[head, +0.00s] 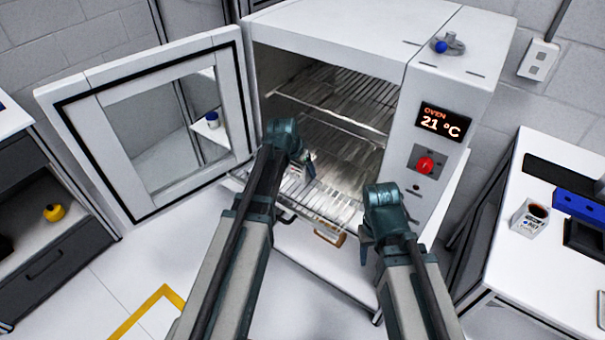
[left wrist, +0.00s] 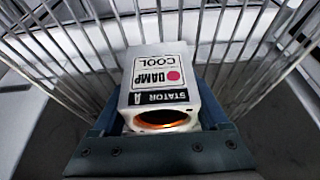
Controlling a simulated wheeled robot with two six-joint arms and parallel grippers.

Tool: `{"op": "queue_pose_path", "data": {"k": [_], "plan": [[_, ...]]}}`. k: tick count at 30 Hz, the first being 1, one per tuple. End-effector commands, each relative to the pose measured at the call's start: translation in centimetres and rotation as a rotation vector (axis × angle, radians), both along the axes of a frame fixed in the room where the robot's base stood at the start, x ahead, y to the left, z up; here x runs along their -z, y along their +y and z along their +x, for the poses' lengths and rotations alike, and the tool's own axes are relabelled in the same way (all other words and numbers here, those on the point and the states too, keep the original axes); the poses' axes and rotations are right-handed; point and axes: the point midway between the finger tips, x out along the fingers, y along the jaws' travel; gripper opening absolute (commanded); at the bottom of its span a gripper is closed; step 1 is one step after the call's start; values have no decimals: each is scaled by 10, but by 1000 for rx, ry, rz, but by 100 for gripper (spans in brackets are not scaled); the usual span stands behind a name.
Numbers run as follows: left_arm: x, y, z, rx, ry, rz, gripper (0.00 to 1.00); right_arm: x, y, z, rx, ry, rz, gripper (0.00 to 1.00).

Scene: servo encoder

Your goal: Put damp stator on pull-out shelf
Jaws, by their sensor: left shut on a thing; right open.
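The damp stator (left wrist: 160,80) is a pale block with a dark copper-lit opening and a label reading "DAMP COOL" and "STATOR A". My left gripper (left wrist: 158,135) is shut on it in the left wrist view. In the head view my left gripper (head: 302,168) is at the open oven, over the pull-out wire shelf (head: 338,207), and its arm mostly hides the stator. The wire bars show around and beyond the stator; I cannot tell whether it touches them. My right gripper (head: 366,245) is open and empty, in front of the oven's right side.
The oven (head: 455,135) reads 21 °C and has a red knob (head: 425,166). Its door (head: 85,145) stands open at left. A wooden-looking handle (head: 329,235) is at the shelf's front.

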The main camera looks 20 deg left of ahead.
Motion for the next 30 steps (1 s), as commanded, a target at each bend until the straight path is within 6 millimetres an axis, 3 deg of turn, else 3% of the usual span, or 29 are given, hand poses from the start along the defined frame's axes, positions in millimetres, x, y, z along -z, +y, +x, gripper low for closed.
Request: {"op": "queue_pose_path", "data": {"k": [11, 12, 15, 30], "plan": [[3, 0, 0, 0, -1, 0, 0, 4, 0, 0, 0, 0, 0, 50], [4, 0, 0, 0, 0, 0, 79, 4, 0, 0, 0, 0, 0, 50], [3, 0, 0, 0, 0, 0, 97, 3, 0, 0, 0, 0, 0, 50], [-8, 1, -2, 0, 0, 0, 100, -8, 0, 0, 0, 0, 0, 50]]}}
